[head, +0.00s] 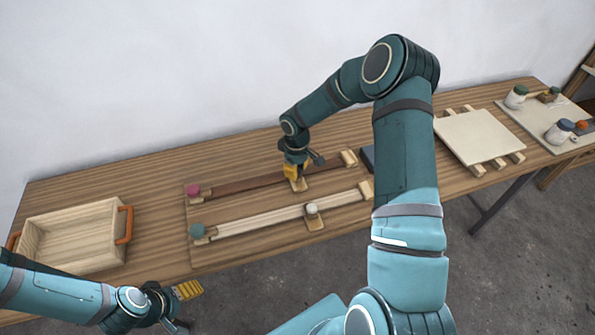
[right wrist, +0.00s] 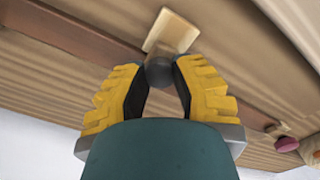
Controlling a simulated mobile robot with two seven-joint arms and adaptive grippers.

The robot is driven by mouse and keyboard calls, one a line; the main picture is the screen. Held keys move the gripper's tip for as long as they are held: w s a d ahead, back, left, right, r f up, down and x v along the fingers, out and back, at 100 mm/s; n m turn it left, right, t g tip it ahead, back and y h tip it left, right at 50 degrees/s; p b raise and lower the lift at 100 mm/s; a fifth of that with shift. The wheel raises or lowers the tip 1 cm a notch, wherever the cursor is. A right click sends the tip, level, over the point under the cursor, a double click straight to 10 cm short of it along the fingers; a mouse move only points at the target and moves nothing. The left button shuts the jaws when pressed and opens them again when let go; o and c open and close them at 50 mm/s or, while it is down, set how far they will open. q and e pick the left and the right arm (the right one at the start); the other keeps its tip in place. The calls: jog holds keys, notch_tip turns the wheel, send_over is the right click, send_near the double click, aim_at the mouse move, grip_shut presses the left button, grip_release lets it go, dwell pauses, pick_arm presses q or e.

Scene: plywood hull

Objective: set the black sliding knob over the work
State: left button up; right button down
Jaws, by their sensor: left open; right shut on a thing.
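The black knob (right wrist: 160,72) sits on a small pale wooden slider plate (right wrist: 172,32), which straddles a dark brown rail (head: 235,186). My right gripper (head: 295,172) is shut on the knob from above; its yellow fingers flank the knob in the right wrist view (right wrist: 160,85). In the head view the gripper hides the knob, and the slider plate (head: 299,186) shows below it, right of the rail's middle. My left gripper (head: 188,307) is open and empty at the lower left, in front of the table. I cannot tell which thing is the work.
A parallel pale rail (head: 265,220) carries a white knob (head: 312,209). Pink (head: 193,191) and green (head: 196,231) knobs mark the left ends. A wooden box (head: 75,235) stands left. A dark block (head: 367,156) is partly behind my right arm. A pale board (head: 478,136) lies right.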

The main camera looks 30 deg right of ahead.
jog(key=c, duration=0.7)
grip_release()
jog(key=shift+r, duration=0.1)
notch_tip(320, 180, up, 12)
jog(key=shift+f, duration=0.1)
jog(key=shift+s, duration=0.1)
